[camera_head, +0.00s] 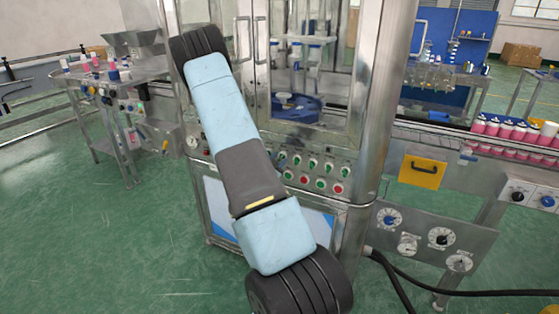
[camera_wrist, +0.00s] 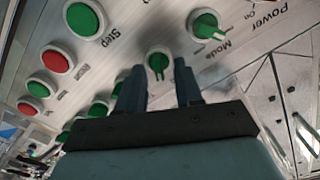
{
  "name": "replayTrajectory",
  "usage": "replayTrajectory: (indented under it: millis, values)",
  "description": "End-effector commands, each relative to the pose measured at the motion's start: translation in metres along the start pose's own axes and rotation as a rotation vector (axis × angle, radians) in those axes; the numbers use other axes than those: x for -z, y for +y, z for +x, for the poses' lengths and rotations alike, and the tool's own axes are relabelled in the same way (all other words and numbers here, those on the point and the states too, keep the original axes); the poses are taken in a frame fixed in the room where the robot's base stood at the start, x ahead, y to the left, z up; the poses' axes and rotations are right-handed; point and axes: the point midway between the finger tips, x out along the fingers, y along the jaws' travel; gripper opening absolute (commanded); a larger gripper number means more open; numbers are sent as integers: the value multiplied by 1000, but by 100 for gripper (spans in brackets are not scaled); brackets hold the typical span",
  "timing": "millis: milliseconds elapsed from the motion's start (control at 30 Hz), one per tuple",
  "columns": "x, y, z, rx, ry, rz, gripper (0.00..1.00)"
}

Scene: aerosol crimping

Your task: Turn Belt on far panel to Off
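In the wrist view my gripper (camera_wrist: 159,66) is open, its two dark fingers apart in front of a grey panel (camera_wrist: 125,30). A green knob (camera_wrist: 158,65) with a pale pointer shows between the fingertips; I cannot tell whether they touch it. A second green knob (camera_wrist: 208,26) beside it is near the printed words "Mode" and "Power On". No label reading "Belt" is legible, so I cannot tell which knob is Belt. In the head view the machine panel (camera_head: 330,166) carries green knobs and coloured buttons; my arm hides part of it and my gripper.
In the wrist view a green button (camera_wrist: 82,19) and a red button (camera_wrist: 56,61) sit left of the fingers. In the head view a small right-hand panel (camera_head: 533,184) has black and blue knobs. A steel post (camera_head: 380,100) and black hoses (camera_head: 390,272) stand right of my arm.

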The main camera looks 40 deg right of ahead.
Motion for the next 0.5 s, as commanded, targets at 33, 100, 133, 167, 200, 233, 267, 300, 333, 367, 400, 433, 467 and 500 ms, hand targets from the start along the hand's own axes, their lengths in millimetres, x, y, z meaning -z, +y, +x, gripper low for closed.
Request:
replayTrajectory:
  millis: [33,100,133,167,200,233,267,300,333,367,400,433,467,500]
  values:
    - [0,0,4,-1,0,0,35]
    - [0,1,7,-1,0,-1,35]
    - [0,1,8,-2,0,-1,35]
    - [0,1,8,-1,0,-1,35]
    - [0,1,9,-1,0,-1,35]
    - [0,1,9,-1,0,-1,35]
    - [0,1,9,-1,0,-1,35]
    - [0,1,9,-1,0,-1,35]
    - [0,1,9,-1,0,-1,35]
    - [0,0,9,-1,0,-1,35]
    - [0,0,9,-1,0,-1,35]
    - [0,0,9,-1,0,-1,35]
    - [0,0,9,-1,0,-1,32]
    - [0,0,9,-1,0,-1,28]
